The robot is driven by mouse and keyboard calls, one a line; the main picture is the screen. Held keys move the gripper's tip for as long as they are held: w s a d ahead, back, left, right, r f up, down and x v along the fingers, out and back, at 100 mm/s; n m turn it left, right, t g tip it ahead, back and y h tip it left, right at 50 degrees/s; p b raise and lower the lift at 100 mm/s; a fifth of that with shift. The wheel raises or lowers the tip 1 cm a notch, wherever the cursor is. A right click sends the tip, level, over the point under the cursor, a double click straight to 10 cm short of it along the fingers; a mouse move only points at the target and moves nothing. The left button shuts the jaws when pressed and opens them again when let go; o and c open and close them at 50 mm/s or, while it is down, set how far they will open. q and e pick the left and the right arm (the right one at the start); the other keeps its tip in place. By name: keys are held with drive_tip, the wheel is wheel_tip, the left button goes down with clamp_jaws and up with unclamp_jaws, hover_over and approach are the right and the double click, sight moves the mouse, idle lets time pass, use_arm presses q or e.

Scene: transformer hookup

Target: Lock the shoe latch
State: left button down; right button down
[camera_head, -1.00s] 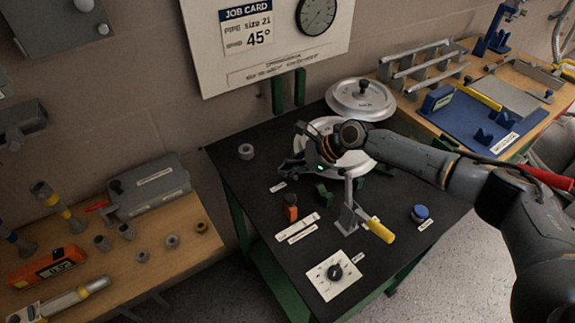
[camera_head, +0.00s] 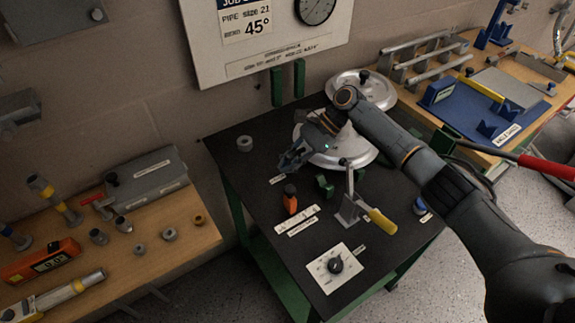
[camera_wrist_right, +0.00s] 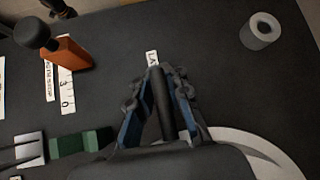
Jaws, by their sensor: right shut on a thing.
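My right gripper (camera_head: 292,160) is low over the dark bench, beside the round silver shoe disc (camera_head: 352,152). In the right wrist view, the fingers of the right gripper (camera_wrist_right: 157,80) are closed around a dark rod (camera_wrist_right: 165,108), which looks like the latch handle. The fingers and wrist hide most of the latch, so I cannot tell its angle or whether it is locked. My left gripper is not in view.
Near the gripper stand an orange block with a black knob (camera_head: 290,203), green blocks (camera_head: 325,186) and a yellow-handled lever (camera_head: 380,222). A dial plate (camera_head: 335,267) is at the bench front. A grey ring (camera_head: 245,143) sits at the left; bare bench surrounds it.

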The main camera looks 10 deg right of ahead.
drive_tip(key=shift+s+f, duration=0.1)
idle(0.4)
drive_tip(key=c, duration=1.4)
unclamp_jaws()
drive_tip(key=v, duration=1.2)
drive_tip(key=shift+d, duration=0.1)
